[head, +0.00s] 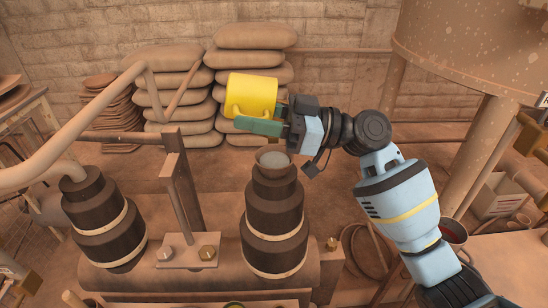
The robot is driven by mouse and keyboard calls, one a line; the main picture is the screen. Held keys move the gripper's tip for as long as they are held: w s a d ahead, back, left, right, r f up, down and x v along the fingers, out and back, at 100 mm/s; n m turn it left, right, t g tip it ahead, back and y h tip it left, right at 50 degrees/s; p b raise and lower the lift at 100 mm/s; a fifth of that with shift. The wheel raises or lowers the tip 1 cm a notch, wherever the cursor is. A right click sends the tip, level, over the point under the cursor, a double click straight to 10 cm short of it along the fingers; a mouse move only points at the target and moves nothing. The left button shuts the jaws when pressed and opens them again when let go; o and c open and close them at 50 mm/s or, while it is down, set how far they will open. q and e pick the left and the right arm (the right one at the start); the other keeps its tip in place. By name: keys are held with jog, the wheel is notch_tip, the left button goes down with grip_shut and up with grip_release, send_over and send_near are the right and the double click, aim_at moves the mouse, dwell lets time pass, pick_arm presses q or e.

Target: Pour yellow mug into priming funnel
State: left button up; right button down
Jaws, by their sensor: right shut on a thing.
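The priming funnel (273,160) is a small open cup on top of a dark stepped cylinder, below and slightly right of the mug. The mug and the funnel are apart. My left gripper does not show.
Dark stepped cylinders (275,222) stand on a brown machine body, with a pipe (95,115) at the left. A bracket with bolts (187,250) stands between them. Stacked sacks (180,90) lie behind. A large tank (470,45) stands at the upper right.

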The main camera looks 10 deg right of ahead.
jog(key=shift+d+r+y+b, duration=0.2)
jog(key=shift+r+y+b, duration=0.1)
jog(key=shift+b, duration=0.15)
jog(key=shift+r, duration=0.1)
jog(key=shift+d+r+b, duration=0.1)
jog(key=shift+r+b, duration=0.05)
jog(key=shift+b, duration=0.3)
jog(key=shift+d+t+y+b, duration=0.25)
jog(key=shift+y+b, duration=0.35)
jog(key=shift+b, duration=0.35)
